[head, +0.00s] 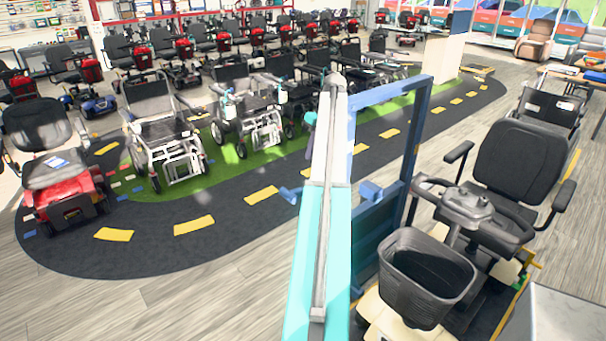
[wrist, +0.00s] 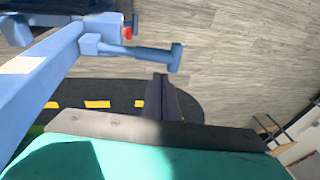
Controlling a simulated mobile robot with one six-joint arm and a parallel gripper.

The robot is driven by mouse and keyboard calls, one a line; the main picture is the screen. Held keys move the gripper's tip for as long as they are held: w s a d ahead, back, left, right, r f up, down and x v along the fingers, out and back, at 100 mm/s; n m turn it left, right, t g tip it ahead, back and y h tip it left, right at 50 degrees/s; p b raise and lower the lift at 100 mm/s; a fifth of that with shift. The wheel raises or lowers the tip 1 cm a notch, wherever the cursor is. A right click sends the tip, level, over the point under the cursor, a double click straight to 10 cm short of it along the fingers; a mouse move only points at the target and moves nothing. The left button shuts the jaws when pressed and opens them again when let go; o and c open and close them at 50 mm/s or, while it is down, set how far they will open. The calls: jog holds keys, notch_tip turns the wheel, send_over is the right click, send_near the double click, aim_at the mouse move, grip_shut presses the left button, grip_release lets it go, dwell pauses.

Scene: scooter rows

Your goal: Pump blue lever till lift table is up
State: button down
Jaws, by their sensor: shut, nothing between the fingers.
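The blue lever (head: 290,195) pokes out left of my teal and white arm in the head view; its middle is hidden behind the arm. In the wrist view the lever (wrist: 150,53) runs right from a blue block and ends in a short crosspiece. The lift table's blue frame (head: 415,140) stands right of my arm, and part of it shows in the wrist view (wrist: 40,82). The height of its platform cannot be told. My gripper (wrist: 160,78) is shut and empty, its dark tips just below the lever's crosspiece in the picture. Contact cannot be told.
A black scooter (head: 515,165) with a basket (head: 425,278) stands right of the frame. Wheelchairs (head: 160,130) and a red scooter (head: 60,180) line the dark track (head: 150,238) at left. Bare wood floor (head: 200,290) lies in front left.

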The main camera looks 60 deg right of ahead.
aim_at(299, 189)
jog(key=shift+p+x, duration=2.5)
jog(key=shift+x, duration=4.5)
jog(key=shift+a, duration=0.1)
jog(key=shift+s+f, duration=0.15)
jog(key=shift+f, duration=0.05)
